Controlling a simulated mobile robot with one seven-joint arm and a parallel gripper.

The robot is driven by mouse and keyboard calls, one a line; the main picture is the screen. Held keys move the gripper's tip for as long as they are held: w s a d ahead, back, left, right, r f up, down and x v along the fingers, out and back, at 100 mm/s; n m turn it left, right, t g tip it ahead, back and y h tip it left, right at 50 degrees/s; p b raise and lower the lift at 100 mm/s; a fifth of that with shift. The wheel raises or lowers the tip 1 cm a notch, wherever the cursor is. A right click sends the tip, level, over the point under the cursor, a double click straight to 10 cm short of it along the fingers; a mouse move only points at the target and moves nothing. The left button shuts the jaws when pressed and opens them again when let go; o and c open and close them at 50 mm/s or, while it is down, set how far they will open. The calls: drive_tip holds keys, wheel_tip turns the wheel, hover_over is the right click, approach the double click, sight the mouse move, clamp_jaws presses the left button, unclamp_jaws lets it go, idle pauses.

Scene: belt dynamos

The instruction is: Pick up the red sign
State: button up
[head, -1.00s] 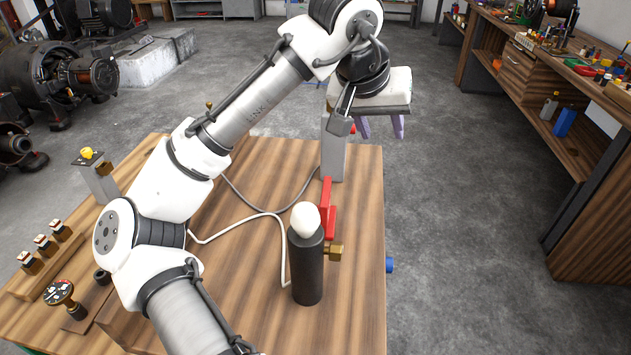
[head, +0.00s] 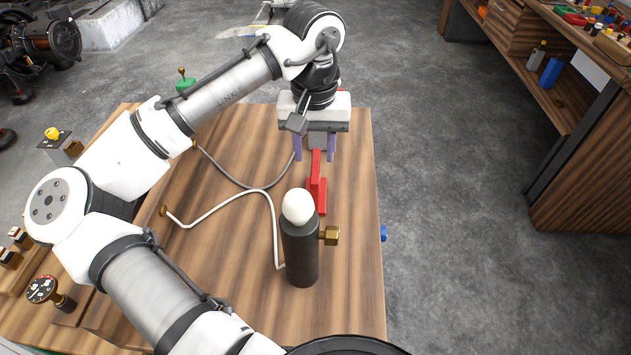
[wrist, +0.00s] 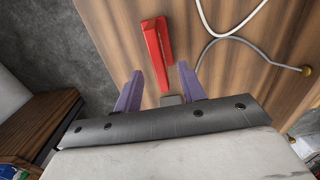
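The red sign (head: 317,188) stands on the wooden table (head: 230,240), just behind a black cylinder with a white rounded top. It shows as an upright red piece with a lower red part beside it. In the wrist view the red sign (wrist: 156,48) lies ahead of the fingers, roughly between their lines. My gripper (head: 314,158) is above the table, beyond the sign, with its purple fingers pointing down. The fingers are apart with nothing between them; the gripper also shows in the wrist view (wrist: 158,82).
The black cylinder (head: 300,252) with a brass fitting (head: 330,236) stands right in front of the sign. A white cable (head: 235,205) and a grey cable (head: 235,178) run across the table to the left. A workbench (head: 580,185) stands at the right beyond open floor.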

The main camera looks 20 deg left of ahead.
sight(316, 165)
drive_tip(key=shift+d+f+p, duration=0.15)
drive_tip(key=shift+f+p, duration=0.55)
drive_tip(key=shift+f, duration=2)
clamp_jaws()
